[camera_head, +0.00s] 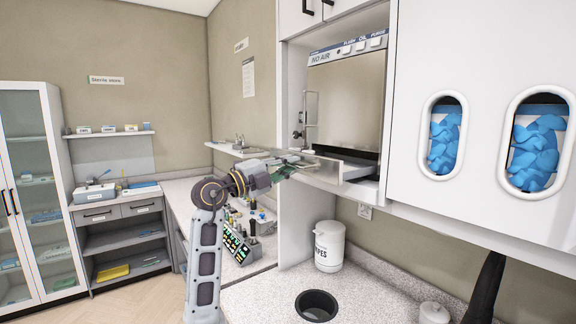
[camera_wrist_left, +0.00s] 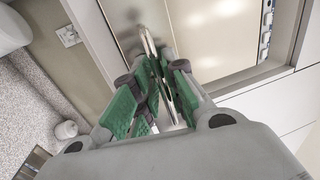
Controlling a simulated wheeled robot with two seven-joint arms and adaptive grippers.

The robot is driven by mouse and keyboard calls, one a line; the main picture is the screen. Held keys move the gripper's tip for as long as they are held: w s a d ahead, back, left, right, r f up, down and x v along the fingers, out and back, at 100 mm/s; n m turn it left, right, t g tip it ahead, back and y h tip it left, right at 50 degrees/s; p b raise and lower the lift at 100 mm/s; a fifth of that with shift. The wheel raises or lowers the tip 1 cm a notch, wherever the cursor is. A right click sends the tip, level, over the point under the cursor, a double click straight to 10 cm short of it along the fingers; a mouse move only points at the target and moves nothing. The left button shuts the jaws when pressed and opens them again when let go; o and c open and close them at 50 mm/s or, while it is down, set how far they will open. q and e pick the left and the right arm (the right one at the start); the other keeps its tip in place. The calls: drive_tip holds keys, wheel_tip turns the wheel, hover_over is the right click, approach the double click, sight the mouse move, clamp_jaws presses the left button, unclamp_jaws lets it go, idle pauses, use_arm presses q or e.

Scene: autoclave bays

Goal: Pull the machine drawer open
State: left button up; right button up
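The machine (camera_head: 345,95) stands in a white wall bay in the head view, with buttons along its top. The machine drawer (camera_head: 355,172) sticks out of the bay below it, with a pale flat front panel. My left gripper (camera_head: 290,166) is at the left end of this panel. In the left wrist view, the green finger pads of my left gripper (camera_wrist_left: 160,88) lie close on both sides of a thin metal drawer handle (camera_wrist_left: 150,45). The contact itself is partly hidden by the fingers. My right gripper is not in view.
A white canister (camera_head: 329,246) and a round counter opening (camera_head: 317,305) are below the drawer. White cabinet panels with blue-filled windows (camera_head: 444,138) stand to the right. A glass cabinet (camera_head: 40,190) is at far left.

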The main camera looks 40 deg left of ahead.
use_arm(q)
drive_tip(key=shift+s, duration=0.1)
idle(0.3)
drive_tip(key=v, duration=1.1)
drive_tip(key=shift+s+a, duration=0.2)
drive_tip(key=shift+s, duration=0.15)
drive_tip(key=shift+f, duration=0.1)
idle(0.5)
